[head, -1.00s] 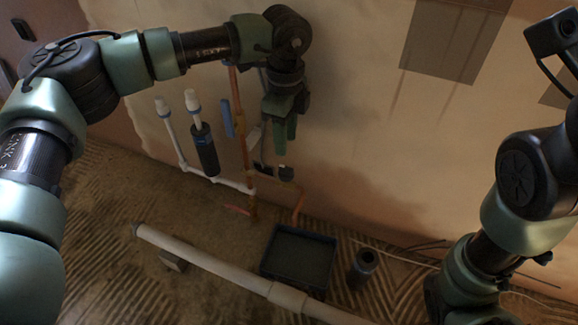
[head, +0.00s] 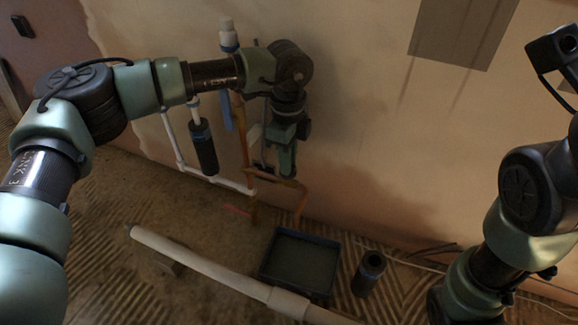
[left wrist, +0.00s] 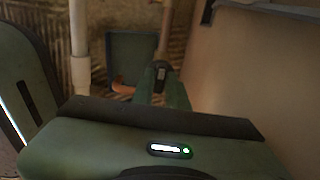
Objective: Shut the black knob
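My left gripper (head: 284,172) points down at the copper pipework close to the wall, seen from behind in the head view. In the left wrist view its green fingers (left wrist: 162,98) point away from the camera, with a small dark piece (left wrist: 160,72) at their tips. This piece looks like the black knob, but I cannot tell for sure. In the head view the gripper hides the place where the knob showed. Whether the fingers are apart or closed on it is unclear. My right arm shows at the right; its gripper is out of view.
White pipes with a black sleeve (head: 204,147) and a blue handle (head: 227,112) stand left of the gripper. Copper pipe (head: 301,205) runs below it.

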